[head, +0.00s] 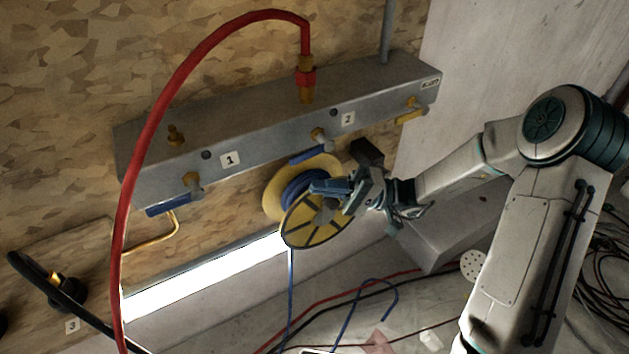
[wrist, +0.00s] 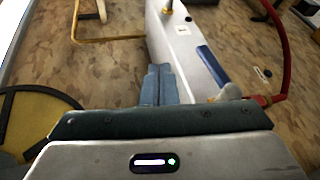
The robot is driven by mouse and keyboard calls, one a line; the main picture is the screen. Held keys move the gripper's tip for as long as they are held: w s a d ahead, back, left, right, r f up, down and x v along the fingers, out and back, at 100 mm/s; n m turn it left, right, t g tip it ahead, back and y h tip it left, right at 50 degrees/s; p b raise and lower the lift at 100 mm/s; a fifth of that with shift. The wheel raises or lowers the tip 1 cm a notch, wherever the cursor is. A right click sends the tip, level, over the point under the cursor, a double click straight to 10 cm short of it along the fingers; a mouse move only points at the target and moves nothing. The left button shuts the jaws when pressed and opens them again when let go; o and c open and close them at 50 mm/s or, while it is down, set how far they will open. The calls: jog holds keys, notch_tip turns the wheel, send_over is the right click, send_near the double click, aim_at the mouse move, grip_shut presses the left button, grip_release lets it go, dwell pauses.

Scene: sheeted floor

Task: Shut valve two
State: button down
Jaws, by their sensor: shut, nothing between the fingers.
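Valve two, by the label "2" on the grey manifold (head: 385,95), has a brass stem and a blue handle (head: 308,155) lying roughly along the manifold. In the wrist view a blue handle (wrist: 213,68) lies along the manifold, right of and beyond the fingertips, beside a blurred stem; it appears to be the same one. My gripper (head: 314,187) is shut and empty, just below the handle in the head view and overlapping the cable reel. Its closed fingers (wrist: 160,72) show in the wrist view with a visible gap to the handle.
A yellow reel of blue cable (head: 272,190) is beside my gripper. Valve one's blue handle (head: 168,210) is to the left, and a yellow handle (head: 410,116) is at the right end. A red hose (head: 150,105) arches over the manifold. Cables lie on the sheeted floor.

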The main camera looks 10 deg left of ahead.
jog(key=v, duration=0.7)
jog(key=shift+d+f, duration=0.2)
jog(key=shift+f, duration=0.25)
jog(key=shift+s, duration=0.1)
jog(key=s+d+r+m+h+p, duration=0.1)
jog(key=s+d+r+h+p, duration=0.1)
jog(key=s+r+h+p, duration=0.25)
jog(key=s+d+r+h+p, duration=0.1)
jog(key=s+h+p, duration=0.2)
jog(key=s+h, duration=0.4)
jog(key=s+d+r+m+t+h+p, duration=0.2)
jog(key=d+r+t+h+p, duration=0.4)
jog(key=d+r, duration=0.6)
jog(key=r+m+t+h, duration=0.1)
jog(key=t+h, duration=0.1)
jog(key=t, duration=0.1)
jog(key=shift+r+m+h+p, duration=0.2)
jog(key=shift+m+h+p, duration=0.1)
jog(key=shift+h, duration=0.05)
